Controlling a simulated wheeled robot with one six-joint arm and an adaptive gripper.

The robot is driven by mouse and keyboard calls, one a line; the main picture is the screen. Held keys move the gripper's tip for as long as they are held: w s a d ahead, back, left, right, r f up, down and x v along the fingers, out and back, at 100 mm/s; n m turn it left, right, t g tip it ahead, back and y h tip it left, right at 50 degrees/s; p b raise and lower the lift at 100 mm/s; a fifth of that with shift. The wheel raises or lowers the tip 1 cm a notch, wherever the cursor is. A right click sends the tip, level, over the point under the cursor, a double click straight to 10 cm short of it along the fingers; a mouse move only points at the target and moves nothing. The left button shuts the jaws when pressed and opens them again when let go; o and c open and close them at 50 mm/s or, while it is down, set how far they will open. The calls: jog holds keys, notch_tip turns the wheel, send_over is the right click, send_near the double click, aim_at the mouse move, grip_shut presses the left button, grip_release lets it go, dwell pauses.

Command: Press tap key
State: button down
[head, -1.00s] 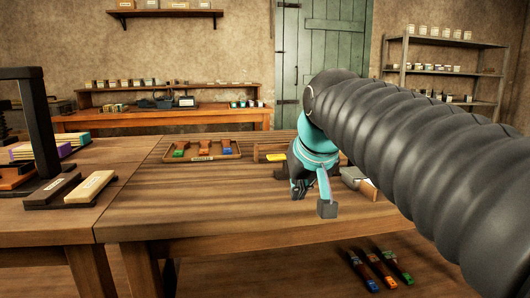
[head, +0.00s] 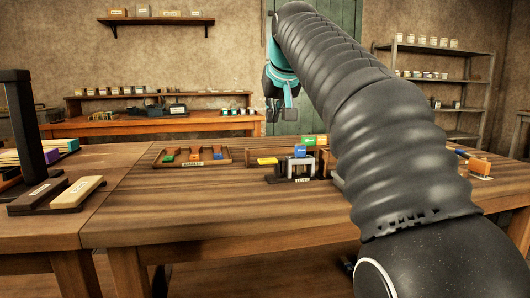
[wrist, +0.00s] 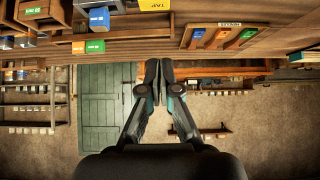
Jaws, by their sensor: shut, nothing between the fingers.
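The tap key appears as a yellow key (head: 267,160) at the middle of the table, left of a small dark stand. In the wrist view, the yellow key (wrist: 154,5) is cut off by the top edge, with a "TAP" label beside it. My gripper (head: 280,113) is raised above the far part of the table in the head view, well above and apart from the yellow key. Its fingers are shut and empty in the wrist view (wrist: 158,68).
A blue block (head: 300,151) and a green block (head: 308,141) stand beside the yellow key. A tray (head: 226,157) with several coloured-tipped pieces lies to the left. A black press frame (head: 22,125) stands at the far left. The table between is clear.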

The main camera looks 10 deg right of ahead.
jog(key=shift+f, duration=0.1)
jog(key=shift+s+f+b+x, duration=0.35)
jog(key=shift+b+x, duration=0.1)
jog(key=shift+x, duration=1.65)
jog(key=shift+s+f+b+x, duration=0.3)
jog(key=shift+b+x, duration=0.1)
jog(key=shift+x, duration=1.7)
jog(key=shift+s+f+b+x, duration=0.35)
jog(key=shift+b+x, duration=0.1)
jog(key=shift+x, duration=1.7)
jog(key=shift+d, duration=0.1)
